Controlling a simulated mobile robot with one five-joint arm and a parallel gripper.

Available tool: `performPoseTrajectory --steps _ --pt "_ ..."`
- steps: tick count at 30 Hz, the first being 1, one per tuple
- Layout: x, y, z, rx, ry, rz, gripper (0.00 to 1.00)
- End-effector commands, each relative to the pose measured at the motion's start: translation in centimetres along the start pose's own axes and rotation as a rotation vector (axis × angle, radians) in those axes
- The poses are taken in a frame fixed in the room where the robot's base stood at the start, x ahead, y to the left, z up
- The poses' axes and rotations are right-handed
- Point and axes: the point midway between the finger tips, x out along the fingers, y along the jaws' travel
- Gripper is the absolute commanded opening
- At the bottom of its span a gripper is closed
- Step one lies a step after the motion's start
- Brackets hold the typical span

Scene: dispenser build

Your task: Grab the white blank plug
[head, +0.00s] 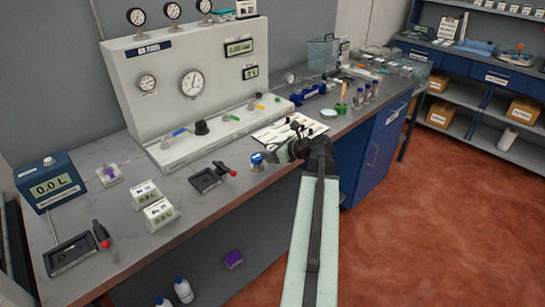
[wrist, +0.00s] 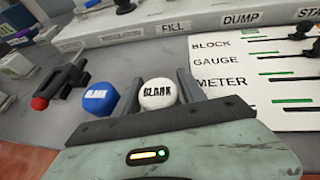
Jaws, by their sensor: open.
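The white blank plug (wrist: 158,94), a rounded piece marked BLANK, stands on the grey bench in the wrist view. My gripper (wrist: 159,78) is open, with one finger on each side of the white plug. I cannot tell whether either finger touches it. A blue plug (wrist: 99,98), also marked BLANK, stands just left of the left finger, outside the jaws. In the head view the blue plug (head: 257,159) shows at the bench's front edge, beside my gripper (head: 274,156). I cannot make out the white plug there.
A white card (wrist: 240,65) with lines reading BLOCK, GAUGE and METER lies right of the plugs. A black holder with a red-tipped lever (head: 207,177) lies to the left. The gauge panel (head: 185,75) stands behind. Bare bench (head: 180,200) shows near the front edge.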

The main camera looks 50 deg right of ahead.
Motion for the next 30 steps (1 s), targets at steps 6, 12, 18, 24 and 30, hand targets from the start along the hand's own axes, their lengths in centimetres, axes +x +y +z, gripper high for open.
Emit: performPoseTrajectory --steps 6,12,18,24,30 --pt "-0.1 0.0 0.0 0.000 0.000 -0.001 0.17" --pt "-0.2 0.0 0.0 0.000 0.000 -0.001 0.00" --pt "-0.4 -0.1 0.4 0.000 0.000 -0.002 0.00" --pt "-1.3 -0.1 2.3 0.000 0.000 -0.002 0.00" --pt "-3.3 -0.6 2.8 0.002 0.000 -0.007 0.00"
